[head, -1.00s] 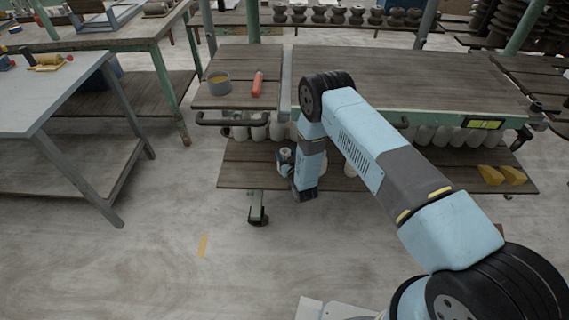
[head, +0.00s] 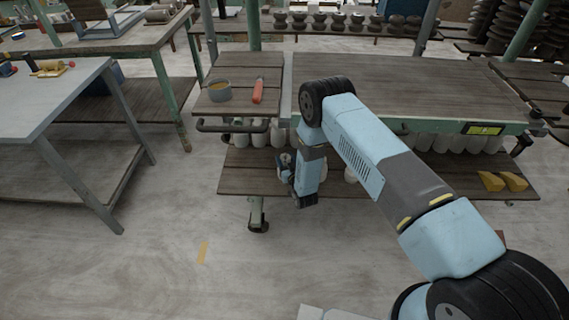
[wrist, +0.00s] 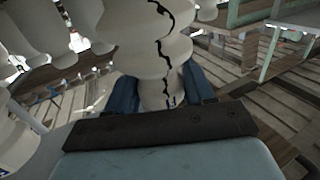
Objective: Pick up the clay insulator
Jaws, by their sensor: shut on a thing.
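A pale cream clay insulator (wrist: 150,55) with ribbed, rounded sides and a dark jagged crack fills the upper middle of the wrist view. My gripper (wrist: 160,92) is shut on its lower part, with a blue finger on each side. In the head view my gripper (head: 285,168) is at the lower shelf of the cart, left of my forearm. The insulator is mostly hidden there, and I cannot tell whether it touches the shelf.
The cart top above carries a grey bowl (head: 219,91) and a red-orange bottle (head: 258,91). Yellow wedges (head: 503,181) lie at the shelf's right end. The floor in front is open.

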